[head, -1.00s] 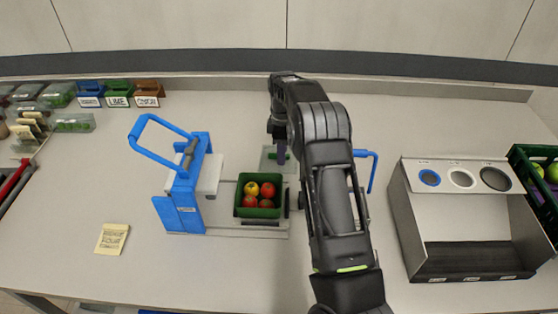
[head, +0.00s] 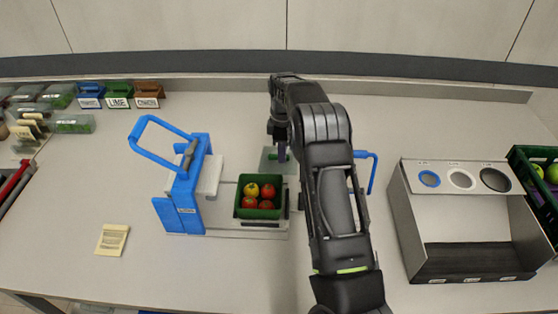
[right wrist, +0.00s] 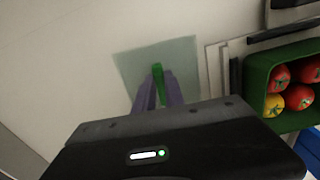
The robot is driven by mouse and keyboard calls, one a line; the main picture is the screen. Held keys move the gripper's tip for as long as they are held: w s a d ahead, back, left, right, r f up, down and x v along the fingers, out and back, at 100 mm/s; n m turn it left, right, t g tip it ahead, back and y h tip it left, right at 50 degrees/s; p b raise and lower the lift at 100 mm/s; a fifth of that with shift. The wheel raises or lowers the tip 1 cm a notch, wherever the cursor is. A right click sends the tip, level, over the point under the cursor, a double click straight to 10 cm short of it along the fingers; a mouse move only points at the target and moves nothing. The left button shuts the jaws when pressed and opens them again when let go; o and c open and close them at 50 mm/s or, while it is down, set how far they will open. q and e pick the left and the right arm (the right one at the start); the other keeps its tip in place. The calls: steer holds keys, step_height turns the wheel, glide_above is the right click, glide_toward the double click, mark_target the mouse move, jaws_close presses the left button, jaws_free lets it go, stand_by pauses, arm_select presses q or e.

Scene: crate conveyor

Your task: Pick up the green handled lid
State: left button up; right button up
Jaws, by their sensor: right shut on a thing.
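The green handled lid (head: 267,166) is a clear, greyish square plate behind the green crate. Its green handle also shows in the right wrist view (right wrist: 158,72). My right gripper (head: 281,154) reaches down over the lid with its purple fingers. In the right wrist view, the fingers (right wrist: 159,88) are shut on the handle, one on each side. The lid looks flat, and I cannot tell whether it is clear of the table. My left gripper is out of view.
The green crate (head: 237,208) with several red and yellow fruits stands on the platform just in front of the lid. A blue-handled press (head: 182,205) is to the left. A grey box with round holes (head: 461,171) stands to the right.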

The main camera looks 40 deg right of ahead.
steer(key=shift+r, duration=0.1)
jaws_close()
steer(key=shift+r, duration=0.25)
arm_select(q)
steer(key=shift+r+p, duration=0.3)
arm_select(e)
step_height(320, 180, up, 9)
steer(key=shift+r, duration=0.2)
stand_by(0.3)
